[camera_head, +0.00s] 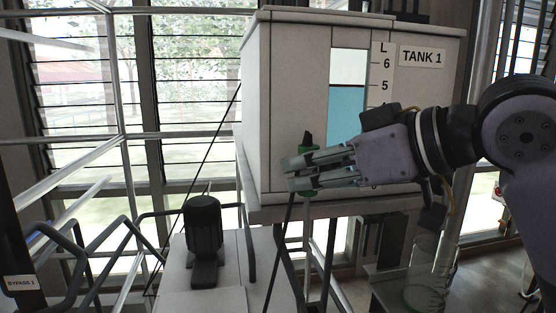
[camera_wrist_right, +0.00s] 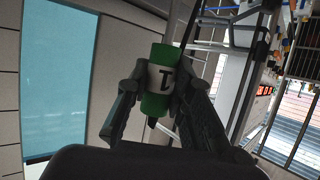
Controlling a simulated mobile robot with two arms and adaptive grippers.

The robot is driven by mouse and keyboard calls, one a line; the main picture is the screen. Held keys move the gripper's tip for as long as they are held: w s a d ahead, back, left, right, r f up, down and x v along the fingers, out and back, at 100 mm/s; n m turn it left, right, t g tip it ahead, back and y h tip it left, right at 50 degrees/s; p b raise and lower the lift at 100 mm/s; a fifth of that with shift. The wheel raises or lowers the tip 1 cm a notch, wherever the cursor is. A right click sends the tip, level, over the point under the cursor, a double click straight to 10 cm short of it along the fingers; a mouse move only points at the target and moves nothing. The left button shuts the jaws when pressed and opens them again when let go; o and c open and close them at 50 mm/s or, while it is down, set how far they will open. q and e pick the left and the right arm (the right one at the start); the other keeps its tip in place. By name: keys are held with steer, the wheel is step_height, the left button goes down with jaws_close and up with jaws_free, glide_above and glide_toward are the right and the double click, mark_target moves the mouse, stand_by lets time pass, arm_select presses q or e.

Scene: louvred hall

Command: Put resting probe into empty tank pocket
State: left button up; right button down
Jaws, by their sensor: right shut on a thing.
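My right gripper (camera_head: 295,172) comes in from the right in front of the tank and is shut on a green probe (camera_head: 307,158). The probe is upright, with a black tip on top; a finger covers its middle. In the wrist view the right gripper (camera_wrist_right: 160,88) clasps the green probe (camera_wrist_right: 155,104) from both sides, and its white band with a dark mark shows. The white tank (camera_head: 290,80), labelled TANK 1, stands behind the gripper, with a blue-filled window (camera_head: 346,113). I cannot make out an empty pocket. My left gripper is not in view.
A dark upright device (camera_head: 204,225) stands on a pale block at lower left. Metal tube frames (camera_head: 128,170) and a BYPASS 1 label (camera_head: 21,283) are farther left. A clear glass vessel (camera_head: 427,275) stands at lower right. Louvred windows are behind.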

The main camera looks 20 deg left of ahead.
steer(key=shift+s+d, duration=0.1)
steer(key=shift+d, duration=0.1)
arm_select(q)
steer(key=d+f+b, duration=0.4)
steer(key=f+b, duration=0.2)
steer(key=b, duration=0.1)
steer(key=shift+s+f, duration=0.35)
arm_select(e)
step_height(320, 180, down, 8)
steer(key=d, duration=0.2)
steer(key=shift+s+f, duration=0.25)
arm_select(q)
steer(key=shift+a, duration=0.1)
